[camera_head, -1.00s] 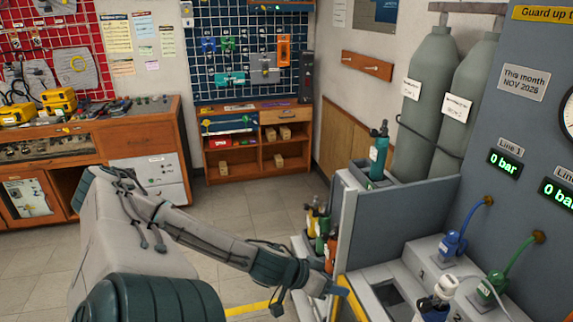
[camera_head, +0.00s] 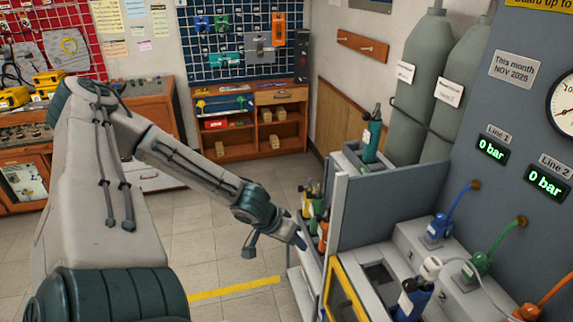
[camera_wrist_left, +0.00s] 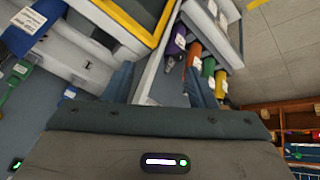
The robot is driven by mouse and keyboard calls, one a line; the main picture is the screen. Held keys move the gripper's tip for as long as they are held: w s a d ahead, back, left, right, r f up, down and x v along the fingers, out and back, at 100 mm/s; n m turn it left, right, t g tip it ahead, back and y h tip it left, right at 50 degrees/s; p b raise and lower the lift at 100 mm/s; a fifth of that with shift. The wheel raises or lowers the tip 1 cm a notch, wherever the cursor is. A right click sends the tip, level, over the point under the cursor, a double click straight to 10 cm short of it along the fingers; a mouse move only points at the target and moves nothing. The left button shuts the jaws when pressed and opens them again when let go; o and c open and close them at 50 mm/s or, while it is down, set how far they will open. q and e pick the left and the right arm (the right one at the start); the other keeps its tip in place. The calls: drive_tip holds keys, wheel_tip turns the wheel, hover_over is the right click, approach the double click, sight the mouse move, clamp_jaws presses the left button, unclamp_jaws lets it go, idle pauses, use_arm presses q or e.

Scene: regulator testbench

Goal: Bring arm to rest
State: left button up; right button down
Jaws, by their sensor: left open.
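My left arm (camera_head: 190,170) comes in from the left of the head view, with its elbow raised and its forearm sloping down to the right. My left gripper (camera_head: 300,241) is beside the rack of small coloured cylinders (camera_head: 322,232), just left of the grey partition (camera_head: 385,210). In the left wrist view, the left gripper (camera_wrist_left: 160,86) shows two dark fingers set apart with nothing held between them. Whether it touches the rack cannot be told. My right gripper is in neither view.
The testbench has a yellow-edged frame (camera_head: 345,290), a blue regulator (camera_head: 438,228), a green regulator (camera_head: 480,264) and a white-capped blue cylinder (camera_head: 412,298). Both line displays read 0 bar. Tall grey cylinders (camera_head: 418,80) stand behind. Open floor (camera_head: 215,225) lies left of the bench.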

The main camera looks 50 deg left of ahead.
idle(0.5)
